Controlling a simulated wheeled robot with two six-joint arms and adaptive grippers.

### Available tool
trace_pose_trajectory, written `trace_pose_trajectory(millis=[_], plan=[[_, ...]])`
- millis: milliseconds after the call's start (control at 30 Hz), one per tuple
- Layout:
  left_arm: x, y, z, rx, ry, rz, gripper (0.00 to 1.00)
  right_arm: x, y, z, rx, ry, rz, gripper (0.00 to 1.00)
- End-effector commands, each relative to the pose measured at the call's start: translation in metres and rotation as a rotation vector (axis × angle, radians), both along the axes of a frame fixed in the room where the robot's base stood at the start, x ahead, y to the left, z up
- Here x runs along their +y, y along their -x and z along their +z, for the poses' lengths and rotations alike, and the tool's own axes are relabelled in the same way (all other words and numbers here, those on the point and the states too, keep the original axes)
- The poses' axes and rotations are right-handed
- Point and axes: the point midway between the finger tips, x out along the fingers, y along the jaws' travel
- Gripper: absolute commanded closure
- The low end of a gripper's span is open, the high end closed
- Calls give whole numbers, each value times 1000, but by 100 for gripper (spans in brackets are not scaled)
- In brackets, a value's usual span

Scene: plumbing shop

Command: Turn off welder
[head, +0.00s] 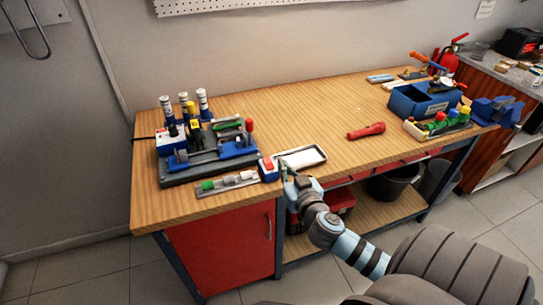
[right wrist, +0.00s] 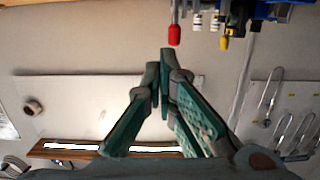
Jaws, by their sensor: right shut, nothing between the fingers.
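On the left of the workbench (head: 325,112) stands a grey and blue machine (head: 205,150) with bottles, a red-tipped lever (head: 249,130) and a white-and-blue box (head: 170,139). In front of it is a small white-and-blue unit with a red top (head: 267,167); I cannot tell which part is the welder's switch. My right gripper (head: 284,167) is shut and empty, just right of this small unit; I cannot tell if they touch. In the right wrist view its fingers (right wrist: 160,75) are together, and a red tip (right wrist: 174,35) shows beyond them. My left gripper is out of view.
A white tray (head: 313,151) lies right behind the right gripper. A red flashlight (head: 365,131) lies mid-bench. A blue toolbox (head: 402,102), a rack of coloured-handled tools (head: 438,131) and a blue vise (head: 497,111) stand at the right. The back middle of the bench is clear.

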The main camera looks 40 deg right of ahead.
Motion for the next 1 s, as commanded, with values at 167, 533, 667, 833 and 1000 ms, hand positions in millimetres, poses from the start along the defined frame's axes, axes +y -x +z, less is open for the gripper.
trace_pose_trajectory(millis=[167, 533, 667, 833, 1000], plan=[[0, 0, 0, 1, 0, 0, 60, -1, -4, -1, 0, 0, 0, 100], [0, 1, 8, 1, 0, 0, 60, -23, -66, -8, 0, -3, -2, 100], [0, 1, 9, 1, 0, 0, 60, -32, -92, -12, 1, -1, -2, 100], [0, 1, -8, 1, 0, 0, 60, -34, -97, -44, 4, -1, -1, 100], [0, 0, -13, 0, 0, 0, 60, -35, -98, -54, 3, 0, -1, 100]])
